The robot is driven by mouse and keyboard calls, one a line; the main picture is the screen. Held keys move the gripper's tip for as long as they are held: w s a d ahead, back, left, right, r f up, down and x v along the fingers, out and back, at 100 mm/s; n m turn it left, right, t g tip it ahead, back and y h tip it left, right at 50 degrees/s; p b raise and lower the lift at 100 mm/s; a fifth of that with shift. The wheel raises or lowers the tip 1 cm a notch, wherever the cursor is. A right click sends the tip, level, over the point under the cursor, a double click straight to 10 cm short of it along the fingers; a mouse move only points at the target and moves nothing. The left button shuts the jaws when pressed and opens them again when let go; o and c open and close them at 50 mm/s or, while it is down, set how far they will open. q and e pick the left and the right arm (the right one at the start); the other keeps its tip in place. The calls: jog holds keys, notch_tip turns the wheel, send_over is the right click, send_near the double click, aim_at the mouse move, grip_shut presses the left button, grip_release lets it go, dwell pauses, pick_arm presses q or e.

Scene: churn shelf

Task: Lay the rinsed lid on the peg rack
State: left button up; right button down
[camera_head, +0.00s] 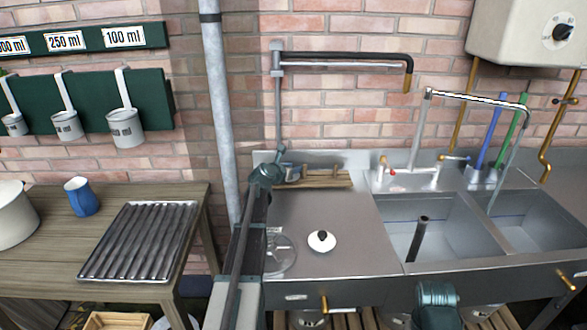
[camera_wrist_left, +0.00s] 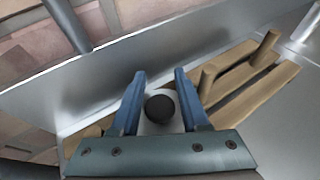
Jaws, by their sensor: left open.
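The wooden peg rack (camera_head: 322,179) lies at the back of the steel drainer, against the splashback. It also shows in the wrist view (camera_wrist_left: 250,95), with short pegs standing up. My left gripper (camera_head: 292,172) is open at the rack's left end. In the wrist view its blue fingers (camera_wrist_left: 160,95) stand either side of a black round knob (camera_wrist_left: 160,108) on a pale lid (camera_wrist_left: 152,127), mostly hidden by the gripper. I cannot tell whether the fingers touch it. Another white lid with a black knob (camera_head: 321,241) lies on the drainer.
Two sink basins (camera_head: 440,225) with a tap (camera_head: 425,125) are to the right. A swing pipe (camera_head: 340,60) reaches over the drainer from the wall. A wooden table with a ribbed metal tray (camera_head: 140,240) and blue jug (camera_head: 82,197) is left. The drainer's middle is mostly bare.

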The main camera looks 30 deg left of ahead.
pick_arm(q)
jog(key=p+v, duration=0.4)
jog(key=v, duration=0.8)
jog(key=shift+r, duration=0.1)
